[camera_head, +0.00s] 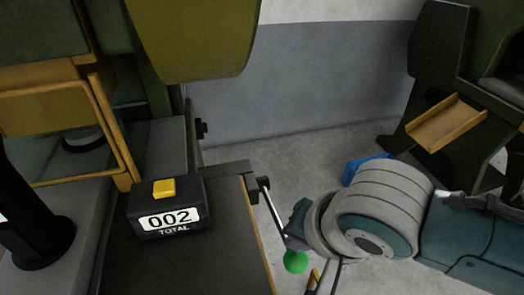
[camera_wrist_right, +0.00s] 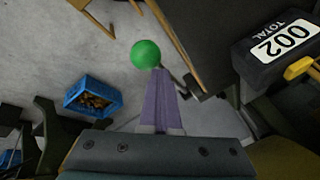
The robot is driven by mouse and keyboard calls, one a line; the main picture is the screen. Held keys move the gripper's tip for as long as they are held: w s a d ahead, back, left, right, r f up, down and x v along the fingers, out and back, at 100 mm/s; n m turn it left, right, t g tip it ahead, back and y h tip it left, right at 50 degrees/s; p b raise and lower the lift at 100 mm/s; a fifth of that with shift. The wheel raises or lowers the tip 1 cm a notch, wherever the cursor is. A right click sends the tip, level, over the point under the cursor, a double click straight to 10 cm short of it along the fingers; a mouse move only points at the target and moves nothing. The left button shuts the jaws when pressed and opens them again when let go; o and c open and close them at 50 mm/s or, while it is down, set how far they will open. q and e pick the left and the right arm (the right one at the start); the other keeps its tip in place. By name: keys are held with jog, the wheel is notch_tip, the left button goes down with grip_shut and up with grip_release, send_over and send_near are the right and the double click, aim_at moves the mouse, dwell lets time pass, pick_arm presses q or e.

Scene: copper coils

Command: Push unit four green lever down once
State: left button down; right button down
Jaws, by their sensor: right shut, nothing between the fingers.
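The green lever has a round green knob (camera_head: 295,261), which also shows in the right wrist view (camera_wrist_right: 145,54). A thin metal bar (camera_head: 268,203) runs down from the side of the machine table toward the knob, and its lower part is hidden by my gripper. My right gripper (camera_head: 296,243) is just above the knob in the head view. Its purple fingers (camera_wrist_right: 157,74) are shut and empty, with the tips right by the knob. I cannot tell whether they touch. No unit number is readable. My left gripper is not in view.
A black counter box (camera_head: 168,208) with a yellow button (camera_head: 164,189) reads "002 TOTAL" on the dark machine table (camera_head: 236,235). A blue crate (camera_wrist_right: 92,97) of copper-coloured pieces stands on the floor. Another machine with a tan chute (camera_head: 446,122) stands at right. Grey floor lies between.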

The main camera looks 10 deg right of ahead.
jog(key=shift+s+f, duration=0.25)
jog(key=shift+f, duration=0.25)
dwell(0.3)
jog(key=shift+r, duration=0.1)
dwell(0.4)
jog(key=shift+w+a+r+p, duration=0.1)
jog(key=shift+w+r+p, duration=0.2)
jog(key=shift+r+p, duration=0.5)
jog(key=shift+w+d+r+p, duration=0.1)
jog(key=shift+w+r+p, duration=0.2)
jog(key=shift+r+p, duration=0.5)
jog(key=shift+w+a+r+p, duration=0.1)
jog(key=shift+w+r+p, duration=0.2)
jog(key=shift+r+p, duration=0.5)
jog(key=shift+w+r, duration=0.1)
jog(key=shift+r, duration=0.15)
jog(key=r+p, duration=0.1)
jog(key=w+r+p, duration=0.1)
jog(key=r, duration=0.1)
jog(key=r+p, duration=0.1)
jog(key=p, duration=0.1)
jog(key=shift+w+r, duration=0.35)
jog(key=shift+w, duration=0.05)
